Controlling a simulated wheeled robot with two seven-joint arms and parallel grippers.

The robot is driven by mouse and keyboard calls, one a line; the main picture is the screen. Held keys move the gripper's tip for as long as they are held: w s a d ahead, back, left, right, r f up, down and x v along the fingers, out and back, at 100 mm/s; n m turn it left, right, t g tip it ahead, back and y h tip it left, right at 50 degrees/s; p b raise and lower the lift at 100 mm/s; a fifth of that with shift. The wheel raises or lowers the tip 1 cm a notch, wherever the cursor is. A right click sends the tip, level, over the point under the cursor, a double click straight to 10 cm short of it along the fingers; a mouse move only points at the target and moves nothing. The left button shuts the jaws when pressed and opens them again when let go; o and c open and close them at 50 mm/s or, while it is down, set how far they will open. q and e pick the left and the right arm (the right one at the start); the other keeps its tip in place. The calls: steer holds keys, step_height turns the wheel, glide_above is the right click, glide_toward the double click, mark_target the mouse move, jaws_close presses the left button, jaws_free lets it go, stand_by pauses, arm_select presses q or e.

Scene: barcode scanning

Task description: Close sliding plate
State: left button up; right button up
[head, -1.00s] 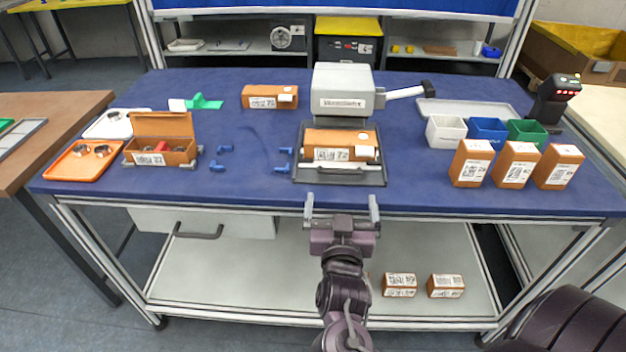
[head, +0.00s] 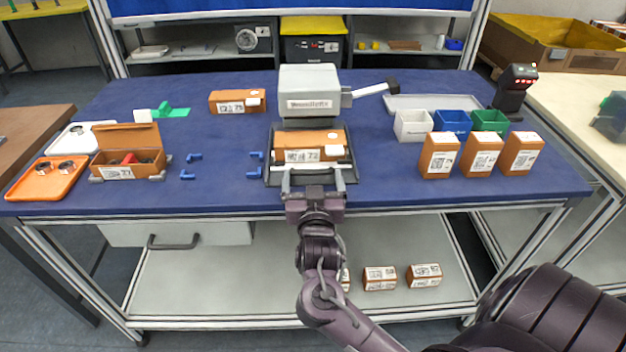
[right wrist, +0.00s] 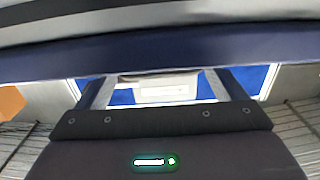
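The dark sliding plate (head: 352,167) extends from the front of the grey machine (head: 309,92), near the table's front edge in the head view. A brown labelled box (head: 312,139) lies on it. My right gripper (head: 313,176) is at the plate's front edge, its two fingers apart and pointing at the machine. Nothing is clearly held between them; whether they touch the plate I cannot tell. In the right wrist view the spread fingers (right wrist: 160,88) flank a pale patch below a blue band. My left gripper is not in view.
A lever (head: 376,88) sticks out right of the machine. White, blue and green bins (head: 412,126) and upright brown boxes stand to the right. An open brown box (head: 128,150), an orange tray (head: 46,180) and small blue parts lie left. A shelf (head: 215,280) is below.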

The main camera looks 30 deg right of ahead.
mark_target(313, 169)
steer(key=c, duration=0.6)
steer(key=x, duration=0.4)
steer(key=shift+w+d, duration=0.1)
steer(key=shift+c, duration=0.2)
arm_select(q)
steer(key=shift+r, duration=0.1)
arm_select(e)
steer(key=o, duration=1.1)
steer(key=v, duration=0.7)
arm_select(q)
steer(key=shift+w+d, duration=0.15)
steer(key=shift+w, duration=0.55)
arm_select(e)
steer(key=shift+s, duration=0.45)
